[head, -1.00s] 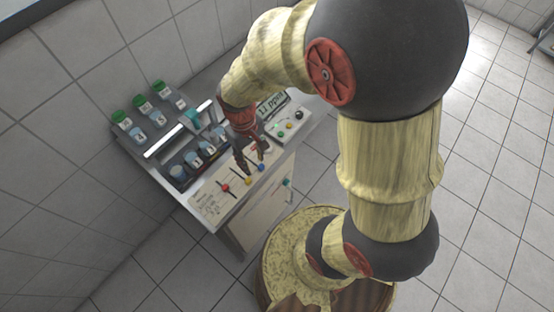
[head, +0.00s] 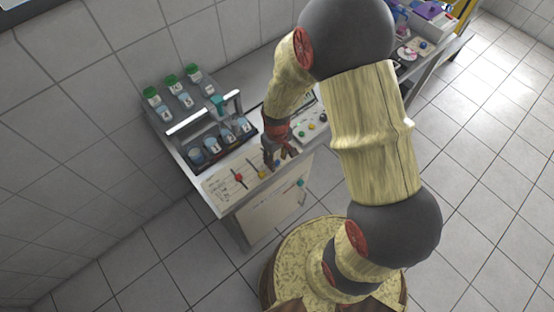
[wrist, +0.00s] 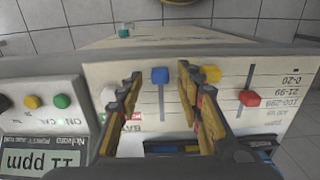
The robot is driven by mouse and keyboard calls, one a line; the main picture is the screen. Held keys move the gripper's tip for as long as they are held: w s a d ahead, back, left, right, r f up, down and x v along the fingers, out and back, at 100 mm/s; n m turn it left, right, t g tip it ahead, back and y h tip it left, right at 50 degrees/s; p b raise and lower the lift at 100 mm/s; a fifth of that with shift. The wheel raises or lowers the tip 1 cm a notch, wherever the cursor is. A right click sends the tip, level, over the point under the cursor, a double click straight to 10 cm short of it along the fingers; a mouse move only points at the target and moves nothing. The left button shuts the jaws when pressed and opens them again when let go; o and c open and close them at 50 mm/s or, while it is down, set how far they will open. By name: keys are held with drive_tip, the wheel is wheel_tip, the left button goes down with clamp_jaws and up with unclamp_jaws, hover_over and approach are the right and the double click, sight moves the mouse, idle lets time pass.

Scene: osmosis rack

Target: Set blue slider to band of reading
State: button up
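The blue slider (wrist: 159,75) is a small block on a slot in the pale panel (wrist: 120,72), at the end of its slot nearest the panel's front edge. My gripper (wrist: 160,71) is open, one finger on each side of the blue slider with gaps. In the head view my gripper (head: 278,157) is low over the panel and hides the blue slider. The display (wrist: 38,160) appears upside down and reads 11 ppm. Printed bands (wrist: 283,92) include 0-20, 21-99 and 100-299; the 0-20 line is roughly level with the blue slider.
The yellow slider (wrist: 210,74) is close beside one finger. The red slider (wrist: 249,98) stands farther right, partway along its slot. A meter box with green (wrist: 62,101) and yellow buttons is at left. Labelled jars (head: 211,145) stand behind the panel.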

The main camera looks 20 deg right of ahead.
drive_tip(key=shift+f, duration=0.25)
drive_tip(key=shift+c, duration=0.6)
drive_tip(key=c, duration=0.7)
clamp_jaws()
